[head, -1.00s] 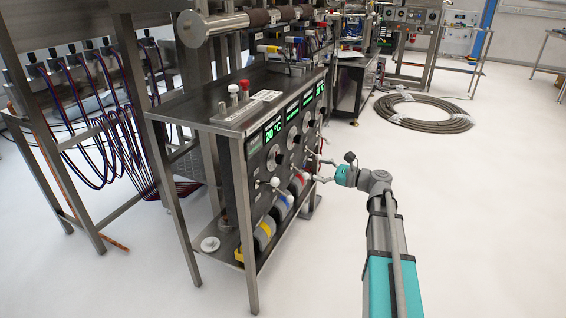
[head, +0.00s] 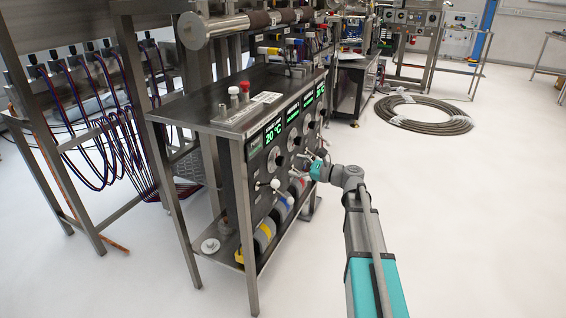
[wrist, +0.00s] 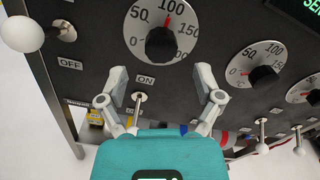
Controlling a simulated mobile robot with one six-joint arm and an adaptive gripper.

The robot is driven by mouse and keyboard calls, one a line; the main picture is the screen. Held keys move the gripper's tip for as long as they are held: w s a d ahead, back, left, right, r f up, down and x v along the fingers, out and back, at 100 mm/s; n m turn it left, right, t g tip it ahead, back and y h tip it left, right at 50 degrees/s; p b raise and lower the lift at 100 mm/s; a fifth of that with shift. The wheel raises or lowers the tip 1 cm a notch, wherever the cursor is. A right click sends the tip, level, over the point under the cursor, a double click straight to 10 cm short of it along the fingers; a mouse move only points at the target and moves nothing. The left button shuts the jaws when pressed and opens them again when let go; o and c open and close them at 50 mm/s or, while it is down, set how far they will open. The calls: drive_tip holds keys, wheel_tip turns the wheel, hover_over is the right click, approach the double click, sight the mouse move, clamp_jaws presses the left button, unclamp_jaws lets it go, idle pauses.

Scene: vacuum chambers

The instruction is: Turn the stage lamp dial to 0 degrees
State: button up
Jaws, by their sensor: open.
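My gripper (wrist: 161,80) is open and empty, with its two pale fingers spread just below a round white dial (wrist: 160,38) in the wrist view. That dial has a black knob and a red mark near its top, by the 100. Two more such dials, a middle one (wrist: 262,70) and a right one (wrist: 304,88), sit further right on the dark panel. I cannot read which one is the stage lamp dial. In the head view my gripper (head: 306,168) is close to the panel front and its fingers are hard to make out.
A toggle lever (wrist: 138,101) stands between my fingers under an ON label. A white-balled lever (wrist: 22,34) is at upper left, and more levers line the right. Green displays (head: 275,132) top the panel. Open floor (head: 470,220) lies to the right.

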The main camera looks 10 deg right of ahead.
sight(284, 162)
drive_tip(key=shift+x, duration=2.7)
drive_tip(key=c, duration=1)
drive_tip(key=shift+d, duration=0.25)
drive_tip(key=shift+c, duration=0.8)
drive_tip(key=shift+a, duration=0.2)
